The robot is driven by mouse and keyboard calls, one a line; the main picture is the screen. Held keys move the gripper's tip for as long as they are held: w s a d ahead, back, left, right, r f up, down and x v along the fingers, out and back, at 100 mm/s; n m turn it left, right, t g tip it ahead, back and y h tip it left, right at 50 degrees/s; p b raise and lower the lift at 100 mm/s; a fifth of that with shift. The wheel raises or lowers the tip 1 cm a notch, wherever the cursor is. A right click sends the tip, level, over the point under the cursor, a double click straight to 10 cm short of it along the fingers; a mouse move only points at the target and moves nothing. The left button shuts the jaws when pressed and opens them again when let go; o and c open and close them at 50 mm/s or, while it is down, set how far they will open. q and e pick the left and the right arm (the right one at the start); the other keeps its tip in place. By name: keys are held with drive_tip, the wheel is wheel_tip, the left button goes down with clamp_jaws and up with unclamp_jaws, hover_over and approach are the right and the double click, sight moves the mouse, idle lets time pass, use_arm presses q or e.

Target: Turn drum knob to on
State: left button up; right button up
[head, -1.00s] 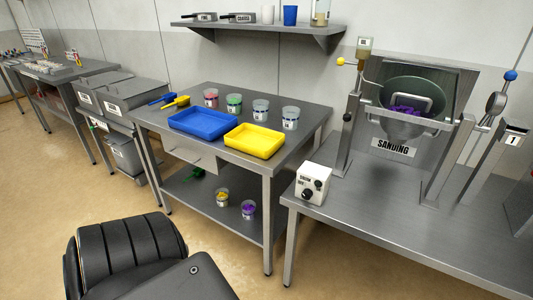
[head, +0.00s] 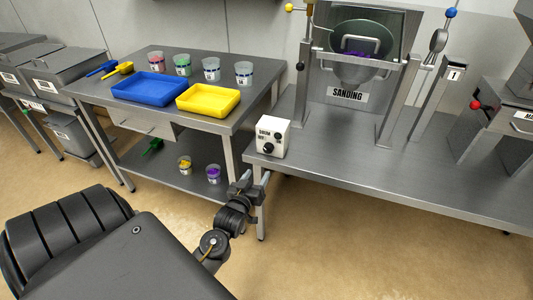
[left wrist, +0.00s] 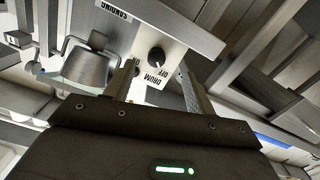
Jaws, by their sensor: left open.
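The white control box (head: 273,136) stands at the front left corner of the right steel table. It carries dark knobs; the lower one, the drum knob (head: 267,147), is on its front. In the left wrist view the drum knob (left wrist: 156,54) is black, near "DRUM" and "OFF" lettering, and appears between the finger lines. My left gripper (head: 256,181) is in front of and below the box, near the table's front edge. Its two fingers (left wrist: 158,84) are apart with nothing between them, and a gap to the knob seems to remain. My right gripper is out of view.
A second steel table with a blue tray (head: 150,88), a yellow tray (head: 208,101) and several cups is to the left. The floor right of my arm is clear.

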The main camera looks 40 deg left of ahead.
sight(267, 150)
use_arm(q)
drive_tip(key=shift+t, duration=0.3)
drive_tip(key=w+a, duration=0.1)
drive_tip(key=w, duration=0.2)
drive_tip(key=w+a+r, duration=0.1)
drive_tip(key=w, duration=0.1)
drive_tip(key=w+a+r, duration=0.1)
drive_tip(key=w, duration=0.2)
drive_tip(key=shift+w+a+r+p, duration=0.2)
drive_tip(key=shift+w+a+p, duration=0.05)
drive_tip(key=shift+w+p, duration=0.1)
drive_tip(key=shift+w+a, duration=0.25)
drive_tip(key=shift+w, duration=0.5)
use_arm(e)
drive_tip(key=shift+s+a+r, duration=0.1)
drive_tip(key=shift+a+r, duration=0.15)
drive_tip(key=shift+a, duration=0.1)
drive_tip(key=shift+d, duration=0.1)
use_arm(q)
drive_tip(key=c, duration=0.9)
drive_tip(key=shift+c, duration=0.4)
